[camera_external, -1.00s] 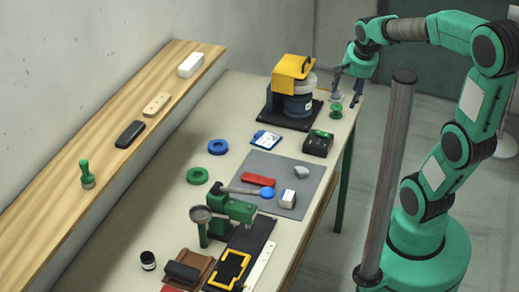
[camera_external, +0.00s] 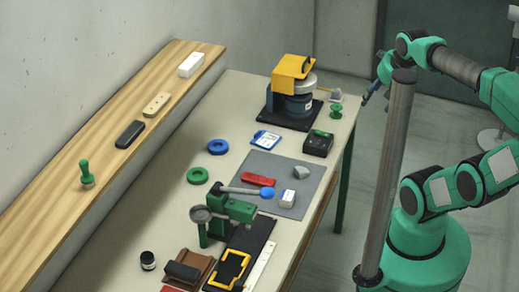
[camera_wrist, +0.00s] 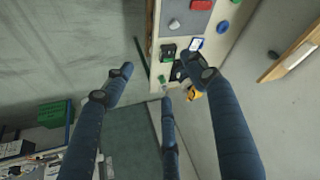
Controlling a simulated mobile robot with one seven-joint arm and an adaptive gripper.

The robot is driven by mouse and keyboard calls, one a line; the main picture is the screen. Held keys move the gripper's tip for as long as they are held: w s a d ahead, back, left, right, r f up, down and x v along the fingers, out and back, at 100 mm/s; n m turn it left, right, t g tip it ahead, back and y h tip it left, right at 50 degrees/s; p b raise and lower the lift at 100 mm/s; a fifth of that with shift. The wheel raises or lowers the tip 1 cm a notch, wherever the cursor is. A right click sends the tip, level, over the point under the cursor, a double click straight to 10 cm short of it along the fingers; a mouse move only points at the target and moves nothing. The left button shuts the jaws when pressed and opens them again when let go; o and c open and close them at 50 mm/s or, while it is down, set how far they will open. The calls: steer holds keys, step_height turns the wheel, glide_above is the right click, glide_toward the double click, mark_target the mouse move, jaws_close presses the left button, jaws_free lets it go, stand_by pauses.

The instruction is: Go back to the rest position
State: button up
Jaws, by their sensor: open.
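My gripper (camera_external: 373,92) is in the air beyond the right edge of the workbench (camera_external: 240,94) in the external view, partly hidden behind a grey post. Its dark blue fingers also show in the wrist view (camera_wrist: 158,72), spread apart with nothing between them. My arm is folded back to the right, over my green base. In the wrist view the bench with its items lies farther off, past the fingertips.
The grey post (camera_external: 392,170) stands close to my arm. On the bench are a yellow-topped machine (camera_external: 293,67), a black box (camera_external: 318,144), a green spool (camera_external: 336,111) and a grey mat (camera_external: 310,172). A wooden shelf (camera_external: 105,142) runs along the wall.

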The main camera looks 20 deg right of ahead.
step_height(320, 180, down, 9)
steer(key=b, duration=0.9)
